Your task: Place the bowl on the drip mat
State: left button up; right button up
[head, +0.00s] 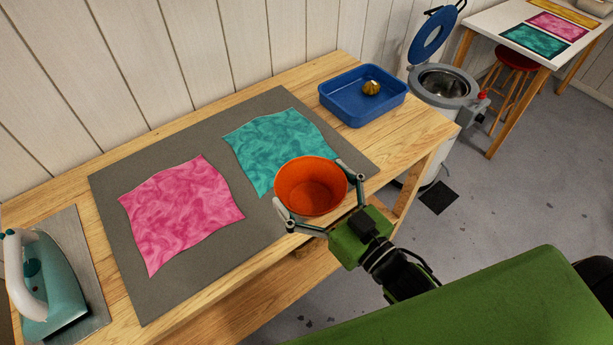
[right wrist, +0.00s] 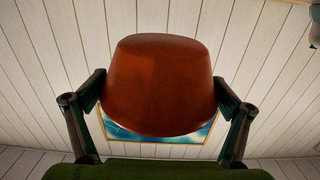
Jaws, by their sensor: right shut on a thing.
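The orange bowl (head: 311,190) is upright with its mouth up, and its inside looks empty. My right gripper (head: 314,184) is shut on it, with one finger on each side. In the head view the bowl appears over the front edge of the table, by the teal silk. The bowl (right wrist: 160,75) also shows between the fingers in the right wrist view. A grey mat (head: 120,222) lies on the table, and a small dark mat (head: 438,198) lies on the floor; I cannot tell which is the drip mat. My left gripper is not in view.
Pink (head: 180,212) and teal (head: 280,145) silks lie on the grey mat. A blue tray (head: 355,112) with a gold object (head: 371,88) stands at the back right. An iron (head: 45,280) stands at the left. A steel pot with an open blue lid (head: 434,35) stands beyond the table.

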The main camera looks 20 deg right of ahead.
jog(key=s, duration=0.1)
jog(key=s+r, duration=0.1)
jog(key=s, duration=0.1)
jog(key=s+r+b, duration=0.1)
jog(key=s, duration=0.1)
jog(key=shift+s+a+r, duration=0.1)
jog(key=shift+a+r, duration=0.1)
jog(key=shift+a, duration=0.15)
jog(key=s+d+f+m+t+h, duration=0.1)
jog(key=d+m+h, duration=0.3)
jog(key=d+h, duration=0.2)
jog(key=shift+d+f, duration=0.25)
jog(key=shift+f, duration=0.05)
jog(key=shift+s, duration=0.1)
